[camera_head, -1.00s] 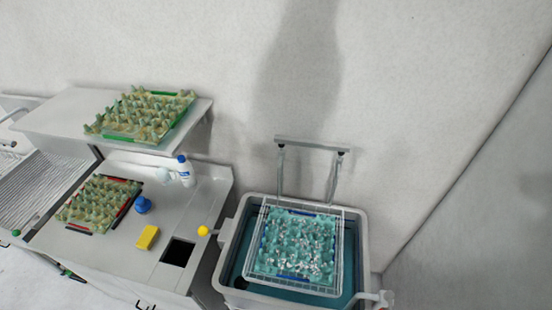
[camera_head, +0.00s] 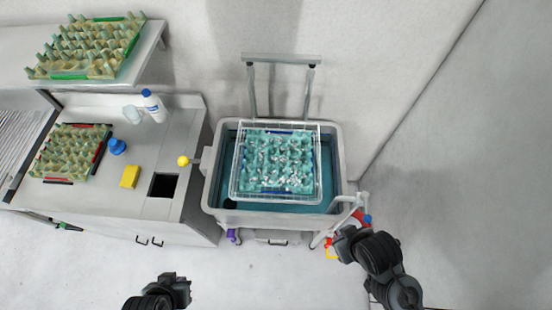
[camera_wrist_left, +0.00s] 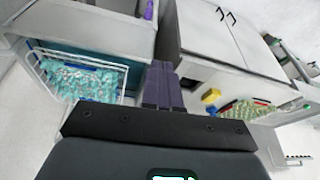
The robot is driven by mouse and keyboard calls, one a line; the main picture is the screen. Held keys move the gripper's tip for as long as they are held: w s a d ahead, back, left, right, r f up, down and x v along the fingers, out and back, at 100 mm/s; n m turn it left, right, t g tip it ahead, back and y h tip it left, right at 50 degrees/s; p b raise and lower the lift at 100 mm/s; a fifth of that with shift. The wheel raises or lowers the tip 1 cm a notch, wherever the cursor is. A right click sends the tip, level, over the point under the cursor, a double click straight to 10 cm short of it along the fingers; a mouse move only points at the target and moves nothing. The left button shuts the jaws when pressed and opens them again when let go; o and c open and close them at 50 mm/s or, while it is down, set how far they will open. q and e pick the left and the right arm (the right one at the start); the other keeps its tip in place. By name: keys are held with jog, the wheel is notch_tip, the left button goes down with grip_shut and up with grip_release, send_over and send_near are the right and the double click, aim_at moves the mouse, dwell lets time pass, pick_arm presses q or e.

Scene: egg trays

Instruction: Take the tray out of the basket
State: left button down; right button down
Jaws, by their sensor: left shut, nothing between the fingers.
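The tray (camera_head: 286,133) has blue edges and a teal, bumpy egg-tray surface. It lies inside the white wire basket (camera_head: 236,170), which is in the large grey tub (camera_head: 265,217) of blue-green liquid. The wrist view also shows the tray (camera_wrist_left: 85,80) and basket (camera_wrist_left: 40,65) at left. My left gripper (camera_head: 181,283) is low in the head view, in front of the counter and well away from the basket. Its fingers (camera_wrist_left: 163,85) are together and empty. My right gripper (camera_head: 343,241) is by the tub's front right corner; its fingers are too unclear to judge.
A white lever handle (camera_head: 350,198) sticks out near the tub's right corner. A yellow ball knob (camera_head: 183,161) is at its left. The counter holds another egg tray (camera_head: 70,152), a yellow sponge (camera_head: 129,177) and a white bottle (camera_head: 153,105). The floor between my arms is clear.

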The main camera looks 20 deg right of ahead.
pick_arm(q)
jog(key=shift+c, duration=0.3)
grip_release()
jog(key=shift+w, duration=0.1)
